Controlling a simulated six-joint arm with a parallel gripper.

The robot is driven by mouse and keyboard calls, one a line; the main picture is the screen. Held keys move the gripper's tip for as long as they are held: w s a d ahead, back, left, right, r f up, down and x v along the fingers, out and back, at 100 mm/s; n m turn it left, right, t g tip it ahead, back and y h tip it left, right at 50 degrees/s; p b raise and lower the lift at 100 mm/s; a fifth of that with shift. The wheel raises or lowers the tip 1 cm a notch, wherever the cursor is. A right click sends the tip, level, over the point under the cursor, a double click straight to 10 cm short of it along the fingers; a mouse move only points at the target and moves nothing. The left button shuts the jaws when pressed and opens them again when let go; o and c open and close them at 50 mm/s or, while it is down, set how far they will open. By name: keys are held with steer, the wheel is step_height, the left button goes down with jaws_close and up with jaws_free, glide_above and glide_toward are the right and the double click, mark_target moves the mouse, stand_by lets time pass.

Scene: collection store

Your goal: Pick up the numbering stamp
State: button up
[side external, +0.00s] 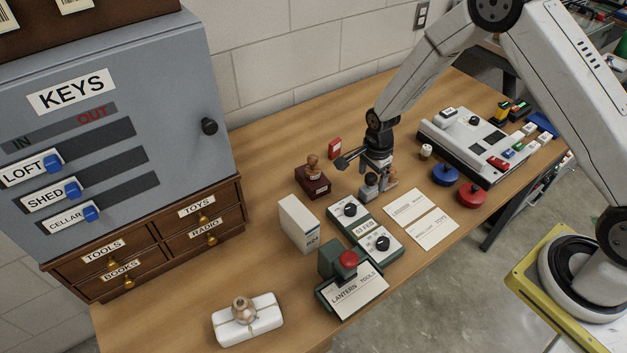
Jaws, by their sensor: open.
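A small grey block-like piece (370,189) with a dark top stands on the wooden table, right below my gripper; it may be the numbering stamp, but it is partly hidden and I cannot be sure. My gripper (366,173) is open and points down over the table, its fingers beside this piece; I cannot tell whether they touch it. A wooden-handled stamp (313,181) with a dark red base stands upright to the left, apart from my gripper. A green device (335,259) with a red knob stands at the front, by a card reading LANTERN TOOLS.
Green-edged units with black knobs (381,243), a white box (299,224) and a small red box (334,148) stand near my gripper. Blue (446,175) and red (471,196) round pieces and a white console (476,140) are right. The key cabinet (180,100) stands left.

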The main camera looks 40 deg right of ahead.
mark_target(370, 185)
steer(key=shift+w+f, duration=0.1)
steer(key=shift+f, duration=1.85)
jaws_close()
